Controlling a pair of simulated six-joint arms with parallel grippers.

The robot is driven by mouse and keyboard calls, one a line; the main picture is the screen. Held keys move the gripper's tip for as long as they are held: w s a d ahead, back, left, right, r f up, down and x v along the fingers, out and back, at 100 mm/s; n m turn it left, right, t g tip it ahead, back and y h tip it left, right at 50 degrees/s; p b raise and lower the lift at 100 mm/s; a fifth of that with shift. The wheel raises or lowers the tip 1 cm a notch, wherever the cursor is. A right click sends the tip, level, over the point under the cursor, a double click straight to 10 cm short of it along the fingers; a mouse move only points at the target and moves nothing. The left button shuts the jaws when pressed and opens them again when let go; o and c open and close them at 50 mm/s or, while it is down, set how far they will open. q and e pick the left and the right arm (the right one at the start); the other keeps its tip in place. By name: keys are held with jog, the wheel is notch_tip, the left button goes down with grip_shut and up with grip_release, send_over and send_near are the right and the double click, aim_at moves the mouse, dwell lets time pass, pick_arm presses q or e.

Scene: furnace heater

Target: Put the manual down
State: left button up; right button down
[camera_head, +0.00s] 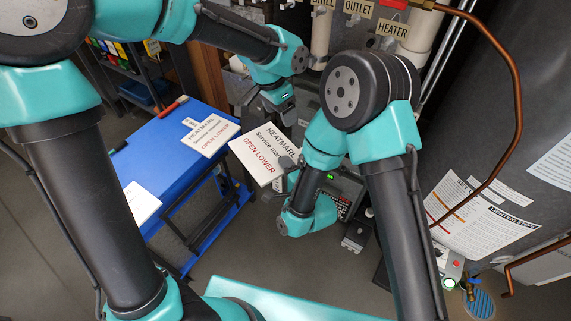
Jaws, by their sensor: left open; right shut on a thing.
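A white manual (262,155) with "HEATMARL" and red "OPEN LOWER" print is held in the air, tilted, right of the blue table. My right gripper (288,182) is shut on its right edge; the arm partly hides the fingers. A second white sheet or booklet (208,138) with like print lies on the blue table (165,160), near its right end. My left gripper (266,104) is open and empty, above and behind the held manual, near the front of the furnace.
Another white item (143,203) lies at the table's near edge, and a red-and-dark tool (172,107) at its far edge. The table's middle is bare. A copper pipe (515,90) and the grey furnace with instruction sheets (478,213) stand right. Shelves (130,60) stand behind.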

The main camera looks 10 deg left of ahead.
pick_arm(q)
jog(key=s+a+f, duration=0.1)
jog(key=s+a, duration=0.2)
jog(key=a, duration=0.1)
jog(key=n, duration=0.2)
send_over(252, 167)
jog(key=shift+h, duration=0.3)
notch_tip(252, 167, down, 9)
jog(key=shift+r, duration=0.2)
jog(key=s+a+f+n+g, duration=0.1)
jog(key=s+a+f+n, duration=0.15)
jog(key=s+f, duration=0.65)
notch_tip(252, 167, down, 19)
jog(key=d+n+t+h, duration=0.1)
jog(key=d+n, duration=0.1)
jog(key=n, duration=0.3)
jog(key=shift+r, duration=0.15)
jog(key=shift+s, duration=0.1)
